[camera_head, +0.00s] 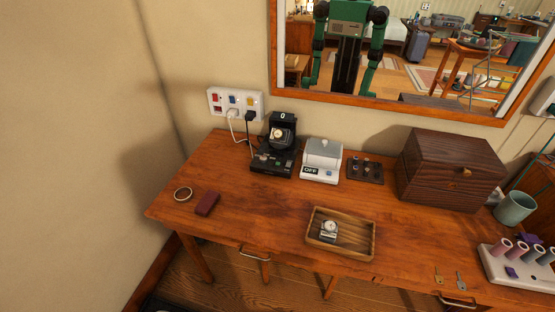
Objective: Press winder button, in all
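A black watch winder (283,128) stands at the back of the wooden desk, below the mirror. A round watch face (278,133) shows in its holder, and a small display on top reads "0". Its low base (272,161) has small buttons on its front part, too small to tell apart well. To its right is a white and grey device (322,160) whose front label reads "OFF". A wooden tray (358,249) near the desk's front holds another watch (328,230). Neither of my grippers shows directly; only my green arms show in the mirror.
A power strip (236,103) with colored switches and two plugged cords is on the wall. A dark wooden box (450,168), a small dark tray (365,169), a mug (514,207), a spool rack (525,262), a ring (183,194) and a maroon case (207,203) occupy the desk. The desk's middle is clear.

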